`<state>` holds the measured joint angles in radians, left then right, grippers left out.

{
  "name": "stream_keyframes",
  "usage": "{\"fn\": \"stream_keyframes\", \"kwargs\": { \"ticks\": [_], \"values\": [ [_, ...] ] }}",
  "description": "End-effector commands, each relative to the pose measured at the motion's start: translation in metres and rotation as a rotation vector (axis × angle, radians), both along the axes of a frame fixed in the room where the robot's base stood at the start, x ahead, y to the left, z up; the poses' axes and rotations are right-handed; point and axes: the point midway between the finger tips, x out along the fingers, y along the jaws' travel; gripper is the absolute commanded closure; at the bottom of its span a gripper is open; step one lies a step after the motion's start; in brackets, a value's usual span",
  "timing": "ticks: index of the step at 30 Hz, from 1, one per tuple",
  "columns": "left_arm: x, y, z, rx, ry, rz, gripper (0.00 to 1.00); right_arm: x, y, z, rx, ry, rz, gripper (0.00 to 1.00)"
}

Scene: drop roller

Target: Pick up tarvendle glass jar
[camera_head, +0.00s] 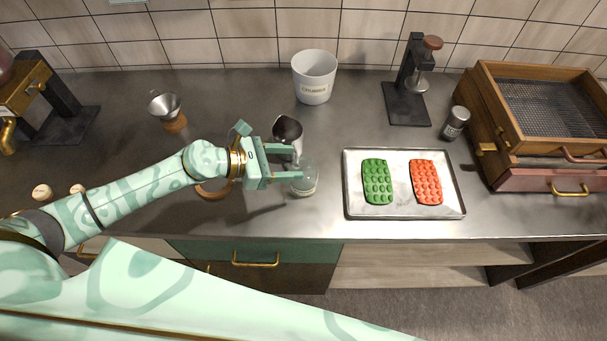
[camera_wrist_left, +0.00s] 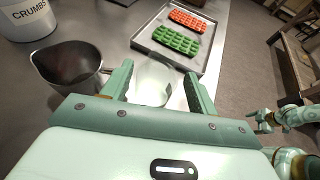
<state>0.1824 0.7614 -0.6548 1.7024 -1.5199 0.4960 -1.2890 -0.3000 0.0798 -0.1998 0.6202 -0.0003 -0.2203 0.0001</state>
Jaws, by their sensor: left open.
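The clear glass jar (camera_head: 304,184) stands upright on the grey metal counter, left of the baking tray. My left gripper (camera_head: 297,163) is open at the jar, with its fingers pointing right. In the left wrist view the jar (camera_wrist_left: 152,84) shows between the two spread fingers of the left gripper (camera_wrist_left: 158,70), and its near part is hidden by the gripper body. I cannot tell whether either finger touches it. My right gripper (camera_wrist_left: 264,121) shows small at the right edge of the left wrist view, away from the jar.
A metal pitcher (camera_head: 287,130) stands close behind the left gripper. A tray (camera_head: 400,212) with a green mold (camera_head: 378,182) and a red mold (camera_head: 426,182) lies right of the jar. A white crumbs bin (camera_head: 314,77) stands at the back. The counter's front edge is near.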

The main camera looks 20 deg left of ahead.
Motion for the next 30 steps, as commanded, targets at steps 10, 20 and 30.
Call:
{"fn": "stream_keyframes", "kwargs": {
  "ticks": [10, 20, 30],
  "values": [
    [0.022, -0.034, -0.014, -0.001, -0.001, 0.0, 0.41, 0.001, 0.001, 0.005, 0.001, -0.002, -0.001, 0.18],
    [0.022, -0.034, -0.014, -0.001, -0.001, 0.0, 0.83, 0.001, 0.001, 0.005, 0.002, -0.002, -0.001, 0.18],
    [0.022, -0.034, -0.012, -0.001, -0.001, 0.001, 1.0, 0.001, 0.001, 0.006, 0.001, -0.002, -0.001, 0.18]
  ]
}}
